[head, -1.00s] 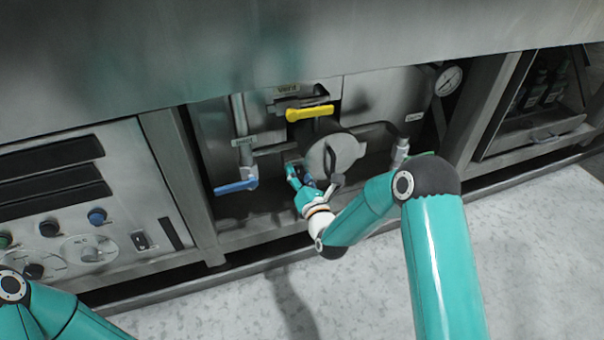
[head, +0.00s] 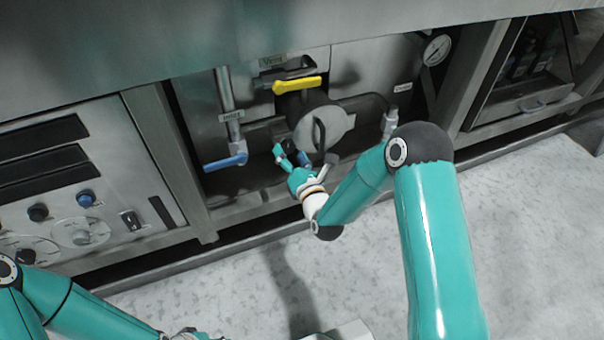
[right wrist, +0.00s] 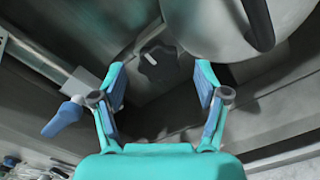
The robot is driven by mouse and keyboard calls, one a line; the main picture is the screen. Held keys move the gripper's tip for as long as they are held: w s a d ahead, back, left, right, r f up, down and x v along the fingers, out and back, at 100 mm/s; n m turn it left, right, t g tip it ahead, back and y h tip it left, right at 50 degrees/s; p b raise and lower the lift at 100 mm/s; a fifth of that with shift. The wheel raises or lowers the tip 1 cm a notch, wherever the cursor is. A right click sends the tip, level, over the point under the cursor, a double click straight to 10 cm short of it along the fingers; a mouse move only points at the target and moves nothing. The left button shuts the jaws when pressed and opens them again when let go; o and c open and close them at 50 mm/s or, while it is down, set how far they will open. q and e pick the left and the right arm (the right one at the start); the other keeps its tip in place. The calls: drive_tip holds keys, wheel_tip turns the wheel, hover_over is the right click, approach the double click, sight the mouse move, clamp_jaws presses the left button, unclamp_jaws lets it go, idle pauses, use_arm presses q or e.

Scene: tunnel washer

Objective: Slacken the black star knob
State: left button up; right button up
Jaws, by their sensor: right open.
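The black star knob (right wrist: 157,66) shows in the right wrist view, with a pale mark on its face. It sits on the metal panel below the round lid. My right gripper (right wrist: 160,80) is open, with one finger on each side of the knob in the picture. The knob appears just beyond the fingertips, and I see no contact. In the head view my right gripper (head: 292,155) is low in the recess, left of the round lid (head: 325,130); I cannot make out the knob there.
A blue lever (head: 226,161) is left of my right gripper, and it also shows in the right wrist view (right wrist: 63,118). A yellow lever (head: 297,85) is above. The lid's handle stands out close to the gripper. A gauge (head: 437,50) is at right.

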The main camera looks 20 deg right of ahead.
drive_tip(key=s, duration=0.9)
drive_tip(key=shift+s+d, duration=0.15)
drive_tip(key=shift+s, duration=0.2)
drive_tip(key=shift+f, duration=0.1)
